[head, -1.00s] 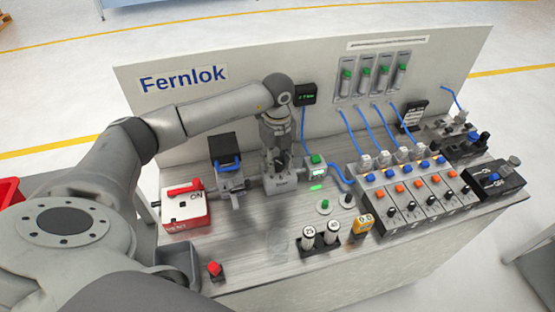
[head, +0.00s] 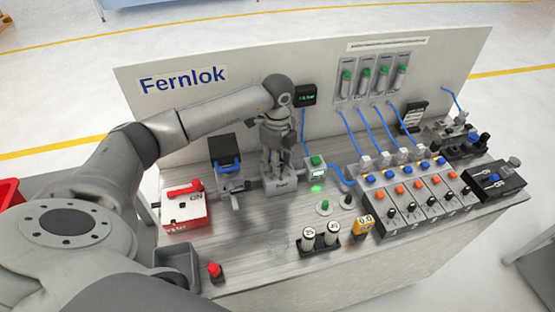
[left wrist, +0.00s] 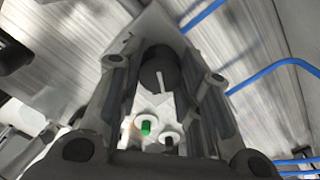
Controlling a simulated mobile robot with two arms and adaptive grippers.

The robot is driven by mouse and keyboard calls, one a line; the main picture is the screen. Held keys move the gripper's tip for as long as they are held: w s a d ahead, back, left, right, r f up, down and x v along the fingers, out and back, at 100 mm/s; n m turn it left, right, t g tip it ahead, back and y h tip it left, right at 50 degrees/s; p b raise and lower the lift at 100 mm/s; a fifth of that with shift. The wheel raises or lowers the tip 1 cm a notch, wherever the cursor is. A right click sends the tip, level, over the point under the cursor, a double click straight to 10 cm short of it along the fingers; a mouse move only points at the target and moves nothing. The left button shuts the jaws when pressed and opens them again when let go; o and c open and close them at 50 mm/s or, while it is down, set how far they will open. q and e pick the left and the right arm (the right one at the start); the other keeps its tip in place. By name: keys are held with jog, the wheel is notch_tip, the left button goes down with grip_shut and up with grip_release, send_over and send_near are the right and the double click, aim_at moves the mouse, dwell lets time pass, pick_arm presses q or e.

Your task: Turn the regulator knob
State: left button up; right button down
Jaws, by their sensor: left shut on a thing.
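The regulator (head: 283,187) is a grey block at the back middle of the bench, in line with the other air fittings. Its dark round knob (left wrist: 157,64) with a white pointer line shows in the left wrist view, between my fingers. My left gripper (head: 279,168) points down onto the regulator from above and is shut on the knob. In the head view the fingers hide most of the knob. My right gripper is not in view.
A red-handled box (head: 186,207) and a blue-handled valve (head: 229,177) stand left of the regulator. A small green-lit unit (head: 317,172) is close on its right. Two labelled cylinders (head: 320,236) stand in front. A dark display (head: 305,95) is on the back panel.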

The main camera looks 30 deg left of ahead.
pick_arm(q)
jog(key=shift+w+r, duration=0.1)
jog(key=o, duration=1.1)
jog(key=shift+c, duration=0.2)
notch_tip(320, 180, up, 12)
